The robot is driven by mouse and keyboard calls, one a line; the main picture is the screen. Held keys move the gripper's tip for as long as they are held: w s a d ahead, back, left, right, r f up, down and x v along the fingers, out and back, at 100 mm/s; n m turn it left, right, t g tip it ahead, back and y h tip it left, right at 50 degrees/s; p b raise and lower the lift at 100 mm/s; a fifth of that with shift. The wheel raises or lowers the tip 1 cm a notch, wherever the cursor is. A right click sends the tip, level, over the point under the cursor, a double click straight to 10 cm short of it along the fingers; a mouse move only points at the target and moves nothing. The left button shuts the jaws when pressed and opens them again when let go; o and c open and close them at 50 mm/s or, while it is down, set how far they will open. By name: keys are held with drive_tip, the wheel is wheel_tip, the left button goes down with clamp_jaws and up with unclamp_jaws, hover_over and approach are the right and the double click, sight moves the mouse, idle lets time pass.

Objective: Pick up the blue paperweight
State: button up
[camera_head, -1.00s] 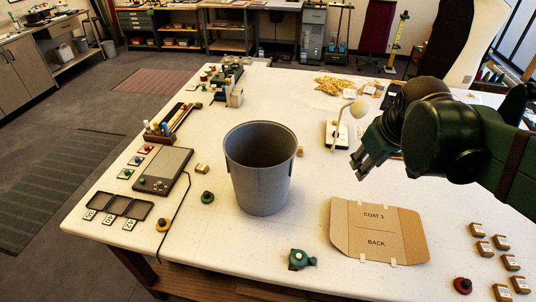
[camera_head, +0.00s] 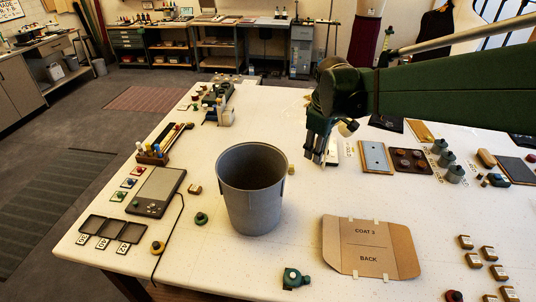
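I cannot pick out a blue paperweight with certainty. Several blue-grey knobbed weights (camera_head: 447,158) stand on the right part of the white table. A small teal object (camera_head: 295,279) lies near the table's front edge. My gripper (camera_head: 320,158) hangs fingers down above the table, behind and right of the grey bin and well left of the blue-grey weights. It is apart from both, and nothing shows held in it. The gap between its fingers is too small to judge.
A tall grey bin (camera_head: 252,190) stands mid-table. A cardboard pattern (camera_head: 370,247) lies to its right. A blue-grey board (camera_head: 376,157) and a brown tray (camera_head: 409,160) lie right of my gripper. Small wooden blocks (camera_head: 473,260) sit at the front right. The white table (camera_head: 225,262) is bare in front of the bin.

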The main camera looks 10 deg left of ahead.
drive_tip(key=w+a+f+n+g+p, duration=0.1)
drive_tip(key=w+a+f+n, duration=0.2)
drive_tip(key=w+a+f, duration=0.2)
drive_tip(key=w+a+f+n+h+p, duration=0.1)
drive_tip(key=w+a+f, duration=0.4)
drive_tip(key=a, duration=0.5)
drive_tip(key=w+a+f+n+g+p, duration=0.1)
drive_tip(key=w+a+f+n+p, duration=0.1)
drive_tip(key=w+a+f+n, duration=0.2)
drive_tip(key=shift+w+a+f+n+g+p, duration=0.2)
drive_tip(key=shift+a+f+n, duration=0.2)
drive_tip(key=shift+a+f, duration=0.6)
drive_tip(key=shift+w+a+f+n+g+p, duration=0.15)
drive_tip(key=shift+a+f+n, duration=0.25)
drive_tip(key=shift+a+f, duration=0.55)
drive_tip(key=shift+w+a+f, duration=0.1)
drive_tip(key=shift+a+f, duration=0.2)
drive_tip(key=shift+a, duration=0.25)
drive_tip(key=shift+d+f, duration=0.15)
drive_tip(key=shift+f, duration=1.15)
drive_tip(key=shift+w+d+f+p, duration=0.1)
drive_tip(key=shift+d+f+p, duration=0.15)
drive_tip(key=shift+f, duration=1.05)
drive_tip(key=shift+d+f+p, duration=0.1)
drive_tip(key=shift+f+p, duration=0.15)
drive_tip(key=shift+f, duration=1.05)
clamp_jaws()
